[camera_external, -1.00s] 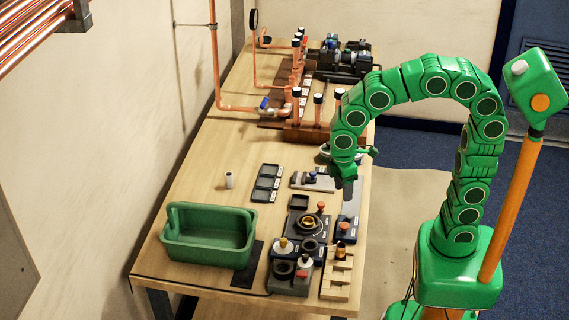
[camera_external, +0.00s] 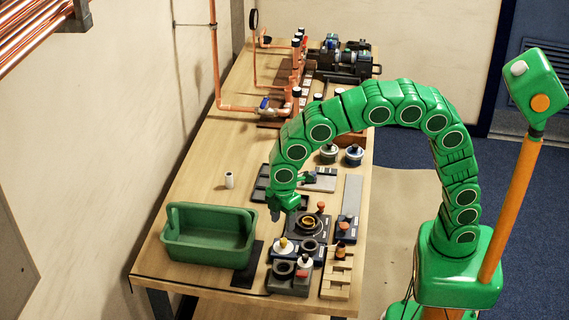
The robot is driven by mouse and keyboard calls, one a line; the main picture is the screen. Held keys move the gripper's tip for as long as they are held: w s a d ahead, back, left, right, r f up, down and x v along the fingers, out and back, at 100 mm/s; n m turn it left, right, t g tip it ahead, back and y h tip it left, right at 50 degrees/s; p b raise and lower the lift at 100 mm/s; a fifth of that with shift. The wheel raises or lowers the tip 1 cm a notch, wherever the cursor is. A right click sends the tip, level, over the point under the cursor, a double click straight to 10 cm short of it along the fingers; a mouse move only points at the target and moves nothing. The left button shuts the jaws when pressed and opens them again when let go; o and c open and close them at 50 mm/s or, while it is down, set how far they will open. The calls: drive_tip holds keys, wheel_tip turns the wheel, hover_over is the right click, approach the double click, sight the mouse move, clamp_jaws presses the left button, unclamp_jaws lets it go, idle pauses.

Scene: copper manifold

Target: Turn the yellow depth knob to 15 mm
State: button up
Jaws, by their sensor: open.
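I cannot read any scale or setting. My gripper (camera_external: 275,213) points down, above and to the left of the fixture, apart from the yellow knob. It is open, with nothing seen between its small dark fingers. My arm hides part of the bench behind the fixture.
A green tote (camera_external: 208,250) stands to the left on the bench (camera_external: 200,165). A stepped wooden block (camera_external: 336,272) and red-knobbed pieces are to the right. Copper pipes (camera_external: 297,70) stand at the back. A white cylinder (camera_external: 229,180) stands alone, with bare wood around it.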

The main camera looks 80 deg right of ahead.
sight(283, 239)
drive_tip(key=shift+f, duration=3.9)
drive_tip(key=shift+c, duration=0.5)
clamp_jaws()
